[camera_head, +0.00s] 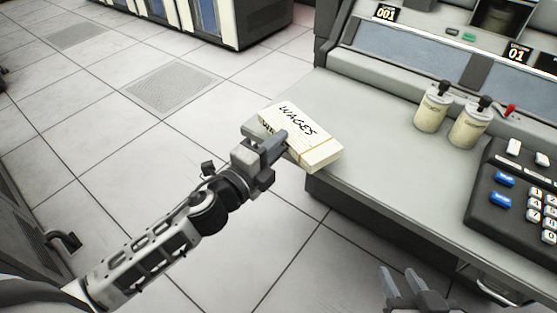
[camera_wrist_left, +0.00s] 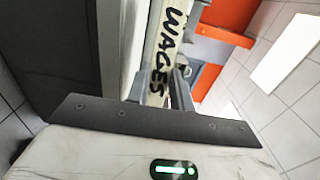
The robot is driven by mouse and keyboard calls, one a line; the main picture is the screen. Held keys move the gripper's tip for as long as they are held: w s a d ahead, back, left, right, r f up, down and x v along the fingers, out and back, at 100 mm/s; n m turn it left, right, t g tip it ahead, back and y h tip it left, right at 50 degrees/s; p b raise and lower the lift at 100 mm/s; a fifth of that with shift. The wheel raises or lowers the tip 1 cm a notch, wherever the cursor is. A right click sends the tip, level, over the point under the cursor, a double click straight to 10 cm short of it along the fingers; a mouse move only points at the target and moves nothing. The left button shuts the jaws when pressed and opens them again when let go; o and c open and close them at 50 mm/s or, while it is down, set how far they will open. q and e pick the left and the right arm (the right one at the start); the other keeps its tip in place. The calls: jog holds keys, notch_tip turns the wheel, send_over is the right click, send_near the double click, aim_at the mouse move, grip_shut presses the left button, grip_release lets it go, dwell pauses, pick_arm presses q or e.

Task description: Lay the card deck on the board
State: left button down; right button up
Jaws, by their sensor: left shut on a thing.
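The card deck (camera_head: 312,139) is a cream block of cards with "WAGES" written on top and a band around it. My left gripper (camera_head: 275,148) is shut on its near left side. The deck is at the left front corner of the grey console board (camera_head: 375,150), overlapping its edge in the head view; I cannot tell whether it touches the surface. In the left wrist view the deck (camera_wrist_left: 168,50) shows between the fingers (camera_wrist_left: 160,88). My right gripper (camera_head: 405,284) is at the bottom of the head view, fingers apart and empty.
Two cream canisters (camera_head: 433,112) (camera_head: 470,125) with black knobs stand on the board's right part. A black keypad (camera_head: 520,190) with blue and white keys is at the right edge. The board's middle is clear. Tiled floor (camera_head: 110,160) lies left of the console.

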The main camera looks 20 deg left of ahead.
pick_arm(q)
jog(key=f+b, duration=0.1)
jog(key=f, duration=0.2)
jog(key=shift+d+f+b, duration=0.2)
jog(key=shift+f+b, duration=0.05)
jog(key=shift+b, duration=0.15)
jog(key=shift+f, duration=0.1)
jog(key=c, duration=1.2)
grip_release()
jog(key=shift+c, duration=0.2)
